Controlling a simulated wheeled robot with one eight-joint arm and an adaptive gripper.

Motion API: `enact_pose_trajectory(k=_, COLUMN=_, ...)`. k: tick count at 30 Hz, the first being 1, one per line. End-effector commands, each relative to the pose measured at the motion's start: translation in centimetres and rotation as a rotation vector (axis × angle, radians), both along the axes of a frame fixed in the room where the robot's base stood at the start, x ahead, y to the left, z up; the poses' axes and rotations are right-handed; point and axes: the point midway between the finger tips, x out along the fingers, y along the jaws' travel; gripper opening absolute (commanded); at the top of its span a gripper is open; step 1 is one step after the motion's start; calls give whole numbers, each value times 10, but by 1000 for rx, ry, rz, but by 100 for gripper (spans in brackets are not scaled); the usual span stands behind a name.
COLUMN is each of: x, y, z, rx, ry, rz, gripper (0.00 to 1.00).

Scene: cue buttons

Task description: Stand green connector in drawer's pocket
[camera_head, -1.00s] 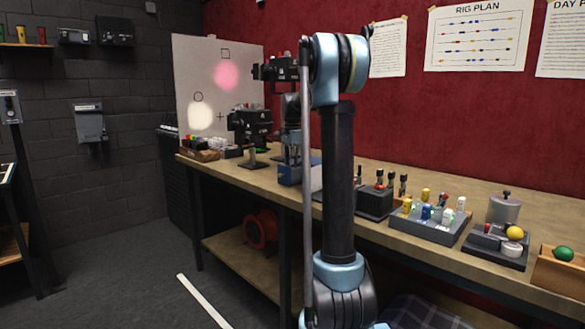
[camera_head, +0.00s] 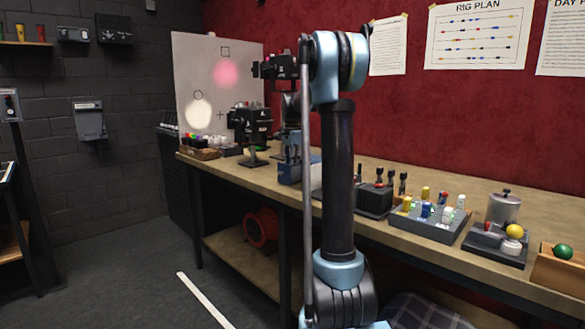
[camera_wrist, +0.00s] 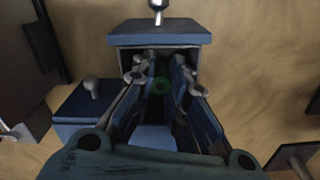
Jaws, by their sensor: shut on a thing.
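A faint green round shape, seemingly the green connector (camera_wrist: 161,86), shows dimly between the fingers of my gripper (camera_wrist: 165,82) in the wrist view. The gripper is shut on it. Below is a blue drawer unit (camera_wrist: 160,40) with a round metal knob at its top edge; the fingers point down into the dark opening there. I cannot tell whether the connector touches the pocket or how upright it stands. In the head view the blue unit (camera_head: 289,172) is on the bench, partly behind my arm, and the fingertips are hard to make out.
A second blue block with a knob (camera_wrist: 92,90) sits left of the opening. On the bench (camera_head: 385,237), a grey tray (camera_head: 426,228) of coloured connectors, a dark holder (camera_head: 374,201) and a wooden box (camera_head: 560,275) with a green ball stand right of my arm. Black devices stand left.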

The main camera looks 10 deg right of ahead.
Motion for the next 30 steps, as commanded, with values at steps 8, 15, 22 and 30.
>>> enact_pose_trajectory(k=8, x=0, y=0, z=0, rx=0, ry=0, rz=0, gripper=0)
enact_pose_trajectory(k=15, x=0, y=0, z=0, rx=0, ry=0, rz=0, gripper=37)
enact_pose_trajectory(k=22, x=0, y=0, z=0, rx=0, ry=0, rz=0, gripper=27)
enact_pose_trajectory(k=30, x=0, y=0, z=9, rx=0, ry=0, rz=0, gripper=27)
